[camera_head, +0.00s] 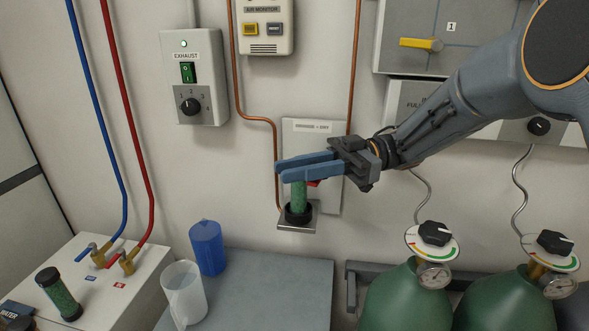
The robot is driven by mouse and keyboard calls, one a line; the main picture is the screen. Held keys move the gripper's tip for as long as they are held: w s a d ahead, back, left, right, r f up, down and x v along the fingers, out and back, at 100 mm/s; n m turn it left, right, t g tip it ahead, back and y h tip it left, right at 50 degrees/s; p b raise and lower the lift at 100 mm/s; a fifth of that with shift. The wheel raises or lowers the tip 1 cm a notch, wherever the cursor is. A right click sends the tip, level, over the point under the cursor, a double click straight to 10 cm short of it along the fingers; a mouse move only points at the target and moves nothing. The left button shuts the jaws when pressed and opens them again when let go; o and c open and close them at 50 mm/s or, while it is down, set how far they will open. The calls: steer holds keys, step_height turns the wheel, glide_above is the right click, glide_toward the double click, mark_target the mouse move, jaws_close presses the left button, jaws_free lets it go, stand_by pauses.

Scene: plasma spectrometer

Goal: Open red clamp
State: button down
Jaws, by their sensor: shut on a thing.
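A green cylinder (299,196) stands upright in a black base on a small wall bracket in the middle of the head view. A small red part (314,183), which looks like the red clamp, shows just right of the cylinder, below my fingers. Most of it is hidden, so I cannot tell its position. My gripper (284,166) reaches in from the right with its blue fingers level. The fingers lie either side of the cylinder's top end, hide it, and appear shut on it. The fingertips extend a little past it to the left.
A pale wall panel (327,142) is behind the cylinder, with copper pipes (274,150) close by. Below are a grey bench (275,290), a blue beaker (207,248) and a clear jug (184,292). Green gas bottles (409,300) stand right.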

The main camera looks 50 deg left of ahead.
steer(key=shift+d, duration=0.1)
steer(key=c, duration=1.6)
jaws_free()
step_height(320, 180, up, 10)
steer(key=shift+r+b, duration=0.1)
steer(key=shift+b, duration=0.75)
